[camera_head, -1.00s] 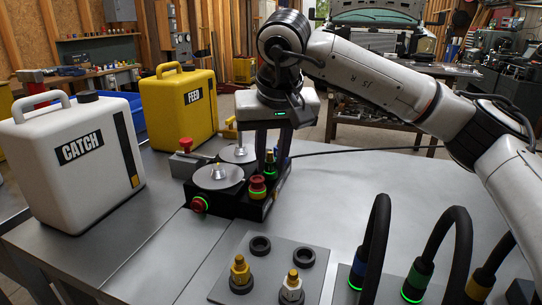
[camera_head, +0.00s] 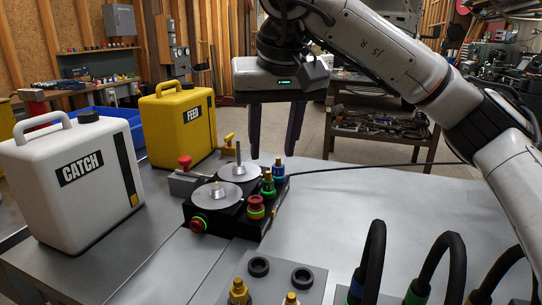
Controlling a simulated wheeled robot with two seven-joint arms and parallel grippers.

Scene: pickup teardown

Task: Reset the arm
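My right gripper (camera_head: 272,156) hangs fingers down above the back of the bench, with its two dark fingers apart. Nothing shows between them. A black pump-like block (camera_head: 232,221) stands below and to the left of it, with two round metal discs on top. The fingertips appear clear of these fittings. My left gripper is not in view.
The white CATCH jug (camera_head: 72,198) and the yellow FEED jug (camera_head: 178,135) stand on the left. A grey plate (camera_head: 312,276) with rings and gold fittings is at the front. Several looped black hoses (camera_head: 374,255) rise at front right.

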